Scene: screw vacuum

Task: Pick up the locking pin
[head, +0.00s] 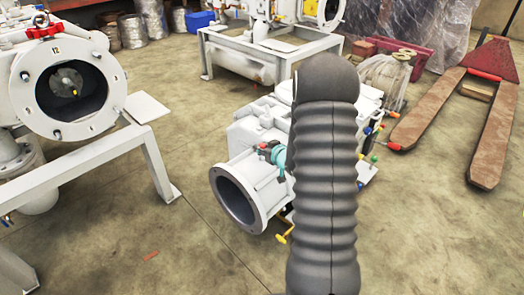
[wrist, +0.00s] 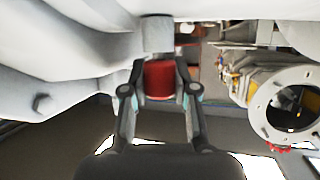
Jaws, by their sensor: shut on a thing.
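In the wrist view, the two fingers of my gripper (wrist: 160,80) stand on either side of a short red cylinder, which I take to be the locking pin (wrist: 160,78). The fingers are shut on it. A light grey block (wrist: 157,33) is right at its far end; I cannot tell whether they are joined. In the head view, my ribbed dark arm hides most of my gripper. A teal and dark part of the gripper (head: 278,157) shows beside the white machine (head: 245,135), above its round flanged opening (head: 236,198). The pin is not clear there.
A white machine with a large flange (head: 68,90) stands on a frame at the left. Another machine on a stand (head: 260,50) is at the back. A red pallet jack (head: 492,75) is at the right. Concrete floor is free at the front left (head: 180,235).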

